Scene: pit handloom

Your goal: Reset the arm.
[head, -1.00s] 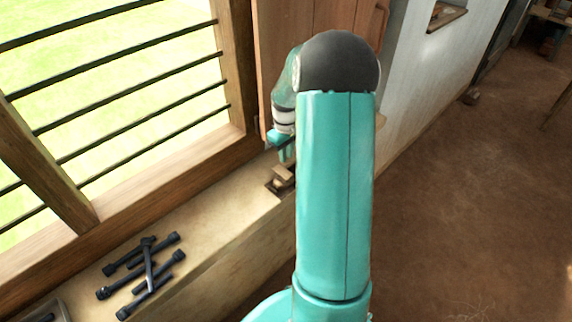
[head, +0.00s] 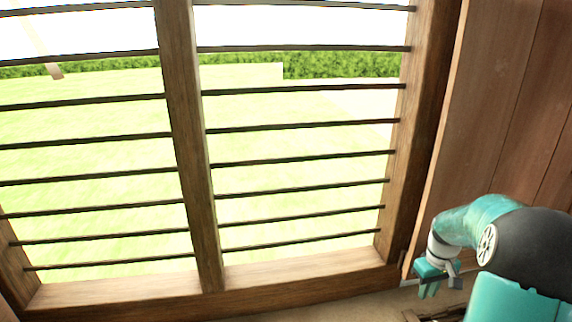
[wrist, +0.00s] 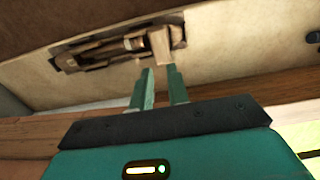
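My gripper (head: 440,286) is at the lower right in the head view, beside the window frame's right corner and above the sill. Beyond the fingertips is a wooden fitting (wrist: 107,52) in a dark recess of the pale sill, with a light wooden block (wrist: 160,45) at one end. I cannot tell how far the fingertips are from the block.
A barred window with a wooden frame (head: 192,150) fills most of the head view. A brown wooden panel (head: 490,110) stands right of it, close to my arm. The pale sill (wrist: 235,40) is mostly bare in the wrist view, with a dark object (wrist: 313,38) at its right edge.

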